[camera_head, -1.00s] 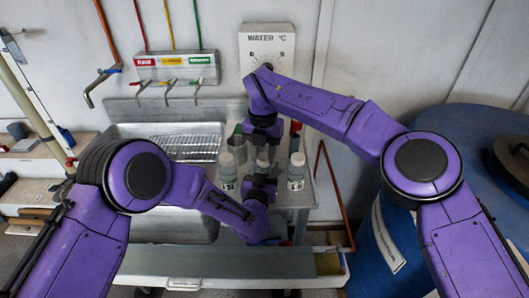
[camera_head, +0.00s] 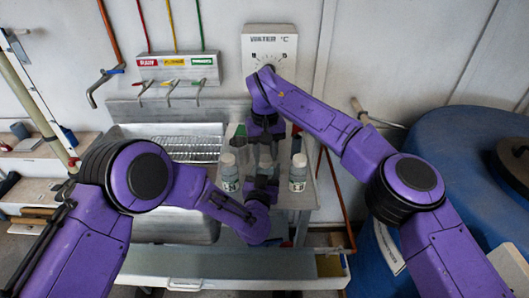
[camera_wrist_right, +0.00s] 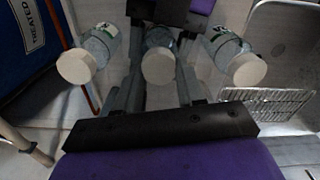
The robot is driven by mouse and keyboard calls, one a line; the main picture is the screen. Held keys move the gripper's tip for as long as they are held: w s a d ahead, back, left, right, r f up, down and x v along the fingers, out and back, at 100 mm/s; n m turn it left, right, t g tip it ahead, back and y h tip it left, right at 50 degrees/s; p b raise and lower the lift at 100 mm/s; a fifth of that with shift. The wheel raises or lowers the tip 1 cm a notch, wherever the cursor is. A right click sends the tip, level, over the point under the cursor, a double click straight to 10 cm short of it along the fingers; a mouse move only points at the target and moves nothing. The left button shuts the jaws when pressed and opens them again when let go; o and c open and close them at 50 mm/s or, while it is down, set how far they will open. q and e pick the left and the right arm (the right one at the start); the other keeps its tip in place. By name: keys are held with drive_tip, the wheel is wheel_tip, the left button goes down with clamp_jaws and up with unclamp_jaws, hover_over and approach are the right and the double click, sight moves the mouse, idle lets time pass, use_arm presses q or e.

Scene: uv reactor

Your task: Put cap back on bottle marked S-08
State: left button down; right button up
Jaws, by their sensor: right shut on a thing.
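Three small clear bottles stand in a row on the counter beside the sink: a left one (camera_head: 229,173), a middle one (camera_head: 265,160) and a right one (camera_head: 298,173). Their labels are too small to read, so I cannot tell which is S-08. My right gripper (camera_head: 265,143) points down over the middle bottle. In the right wrist view its fingers are shut on a white cap (camera_wrist_right: 158,66), in line with the middle bottle (camera_wrist_right: 159,38); whether the cap touches the neck is unclear. My left gripper (camera_head: 264,181) is low at the middle bottle, its fingers mostly hidden.
The outer bottles stand close on both sides of my right gripper; in the wrist view they show at left (camera_wrist_right: 100,42) and right (camera_wrist_right: 226,46). A metal sink (camera_head: 165,185) lies left. A blue drum (camera_head: 450,140) stands right. Taps (camera_head: 170,88) are on the wall behind.

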drive_tip(key=o, duration=1)
drive_tip(key=shift+r, duration=2.25)
